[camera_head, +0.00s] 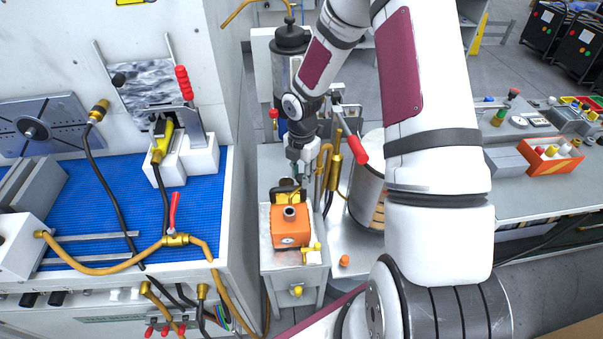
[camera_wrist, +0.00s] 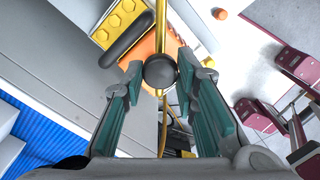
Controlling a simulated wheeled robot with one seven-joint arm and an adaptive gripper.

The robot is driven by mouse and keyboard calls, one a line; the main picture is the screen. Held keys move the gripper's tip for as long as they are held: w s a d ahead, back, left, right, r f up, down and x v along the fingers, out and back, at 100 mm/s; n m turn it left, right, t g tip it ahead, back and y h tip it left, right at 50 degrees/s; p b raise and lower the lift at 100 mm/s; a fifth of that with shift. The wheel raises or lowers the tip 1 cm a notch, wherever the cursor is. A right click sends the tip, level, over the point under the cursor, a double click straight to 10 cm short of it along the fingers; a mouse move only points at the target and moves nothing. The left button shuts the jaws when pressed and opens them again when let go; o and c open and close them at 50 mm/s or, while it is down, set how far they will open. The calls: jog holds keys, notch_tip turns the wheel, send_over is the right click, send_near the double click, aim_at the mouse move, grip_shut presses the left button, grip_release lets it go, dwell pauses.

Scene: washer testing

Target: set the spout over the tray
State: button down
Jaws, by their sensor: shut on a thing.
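My gripper (camera_head: 297,178) points down above the grey stand beside the white bench. In the wrist view my gripper (camera_wrist: 163,85) has its teal-padded fingers closed around a dark round knob (camera_wrist: 160,71). A thin brass tube (camera_wrist: 161,25), seemingly the spout, runs away from the knob over an orange box. In the head view a curved brass pipe (camera_head: 324,165) stands just right of my gripper. The fingers hide the knob in that view. No tray is clearly identifiable; a blue mesh surface (camera_head: 100,205) lies on the bench at left.
The orange box (camera_head: 290,228) with a round port sits on the grey stand (camera_head: 267,262), close below my gripper. A red-handled valve (camera_head: 358,150) and a metal drum (camera_head: 367,185) stand close on the right. Brass hoses cross the bench at left.

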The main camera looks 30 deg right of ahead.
jog(key=c, duration=1.3)
grip_release()
jog(key=shift+s+d, duration=0.1)
notch_tip(320, 180, up, 12)
